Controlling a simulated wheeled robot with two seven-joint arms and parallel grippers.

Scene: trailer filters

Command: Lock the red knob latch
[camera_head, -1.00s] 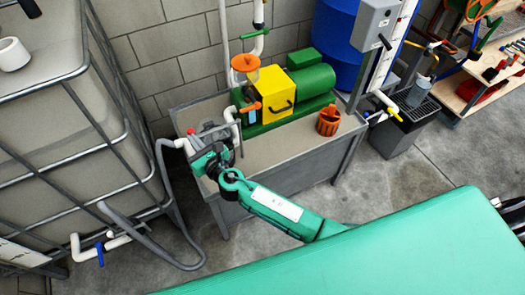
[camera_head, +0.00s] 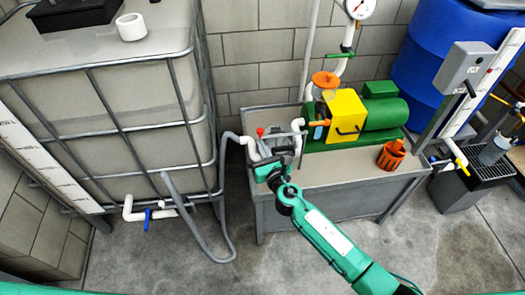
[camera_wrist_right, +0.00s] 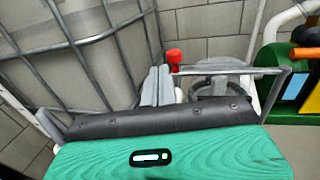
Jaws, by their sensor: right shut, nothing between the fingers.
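The red knob (camera_head: 260,131) stands upright at the left end of the grey bench, by the filter housing and white pipe. In the right wrist view the red knob (camera_wrist_right: 174,57) shows just beyond the fingers, on a short stem whose base is partly hidden. My right gripper (camera_head: 277,158) is at the bench's left end, just in front of the knob. Its fingers (camera_wrist_right: 156,86) are shut and empty, pointing up beside the knob's left side; I cannot tell whether they touch it. The grey filter housing (camera_wrist_right: 218,66) is right of the knob. My left gripper is not in view.
A yellow and green pump (camera_head: 345,115) and an orange cup (camera_head: 391,155) stand on the bench (camera_head: 340,205). A caged white tank (camera_head: 130,120) is at the left, with a grey hose (camera_head: 198,232) running to the bench. The floor in front is open.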

